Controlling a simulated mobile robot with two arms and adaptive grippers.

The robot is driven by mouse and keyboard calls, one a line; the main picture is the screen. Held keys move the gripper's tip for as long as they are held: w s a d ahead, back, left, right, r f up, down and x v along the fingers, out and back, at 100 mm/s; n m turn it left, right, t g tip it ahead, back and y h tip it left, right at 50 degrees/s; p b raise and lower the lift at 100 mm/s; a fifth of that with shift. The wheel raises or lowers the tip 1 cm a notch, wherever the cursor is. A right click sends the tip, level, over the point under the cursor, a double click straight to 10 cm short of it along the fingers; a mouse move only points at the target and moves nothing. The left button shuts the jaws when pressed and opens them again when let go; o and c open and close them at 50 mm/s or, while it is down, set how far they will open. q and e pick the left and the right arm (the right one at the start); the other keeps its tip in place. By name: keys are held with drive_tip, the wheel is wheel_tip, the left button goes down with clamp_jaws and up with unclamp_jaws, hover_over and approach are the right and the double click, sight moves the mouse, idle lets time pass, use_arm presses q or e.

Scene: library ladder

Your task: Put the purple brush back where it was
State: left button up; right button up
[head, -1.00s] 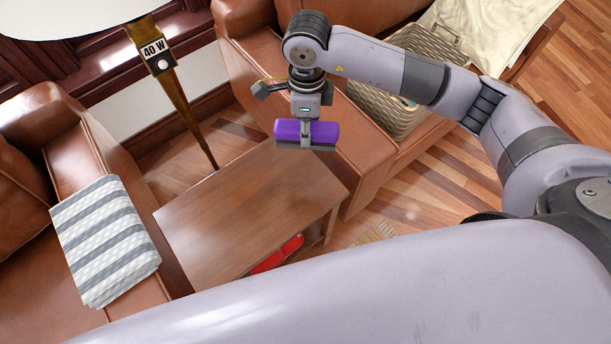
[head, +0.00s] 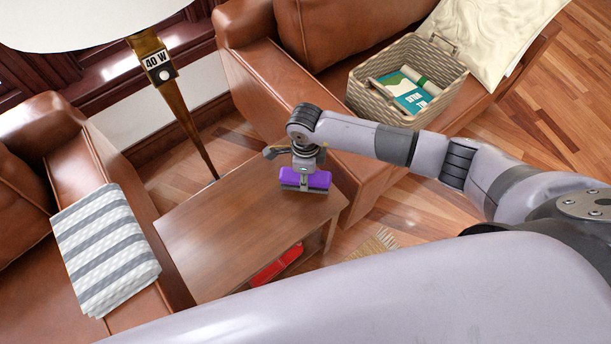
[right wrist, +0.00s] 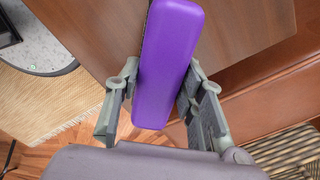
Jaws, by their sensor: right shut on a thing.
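The purple brush (head: 306,179) is at the far right end of the wooden side table (head: 215,235), low over its top; I cannot tell whether it touches. My right gripper (head: 303,168) reaches down from above and is shut on the brush. In the right wrist view the brush (right wrist: 168,65) sits between the two fingers of my right gripper (right wrist: 162,98), its long purple body running up the picture. The tabletop (right wrist: 235,35) shows behind it. My left gripper is out of view.
The rest of the tabletop is bare. A red object (head: 275,266) lies on the shelf below. A floor lamp pole (head: 190,120) stands behind the table. Leather sofas flank it, one with a striped blanket (head: 105,245), the other with a wicker basket (head: 385,108).

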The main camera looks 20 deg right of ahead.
drive_tip(key=shift+f, duration=1.15)
drive_tip(key=shift+f, duration=0.25)
drive_tip(key=o, duration=1.1)
drive_tip(key=shift+r, duration=0.1)
wheel_tip(320, 180, up, 12)
drive_tip(key=shift+r, duration=0.2)
